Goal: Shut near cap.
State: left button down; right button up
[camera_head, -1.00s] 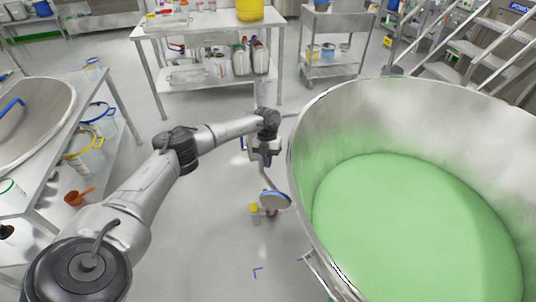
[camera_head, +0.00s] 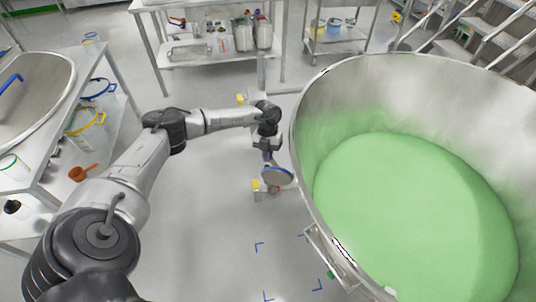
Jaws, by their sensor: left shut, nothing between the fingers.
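A round grey disc with a blue rim (camera_head: 277,176), which looks like the near cap, stands tilted beside the left wall of the large steel vessel (camera_head: 306,180). A small yellow-topped part (camera_head: 256,186) sits just left of it. My left gripper (camera_head: 267,157) points down just above the disc. Its fingers are small and partly dark in the picture; it is shut and empty. I cannot tell whether it touches the disc. The opening that the cap belongs to is not clear from here. My right gripper is out of view.
The vessel holds green material (camera_head: 415,205) and fills the right side. Another yellow part (camera_head: 240,99) shows behind my left arm. A steel table (camera_head: 40,75) stands at left, a shelved bench (camera_head: 180,58) at the back. The floor (camera_head: 200,230) between is clear, with blue corner marks.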

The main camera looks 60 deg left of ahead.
pick_arm(q)
jog(key=s+d+n+t+h+p, duration=0.35)
jog(key=s+d+n+p, duration=0.65)
jog(key=p, duration=1.2)
jog(key=w+d+n+t+y+p, duration=0.2)
jog(key=w+d+n+t+p, duration=0.3)
jog(key=d+n+p, duration=0.4)
jog(key=shift+r+n+p, duration=0.4)
jog(key=shift+n+p, duration=1.4)
jog(key=shift+p, duration=0.15)
jog(key=shift+s, duration=0.1)
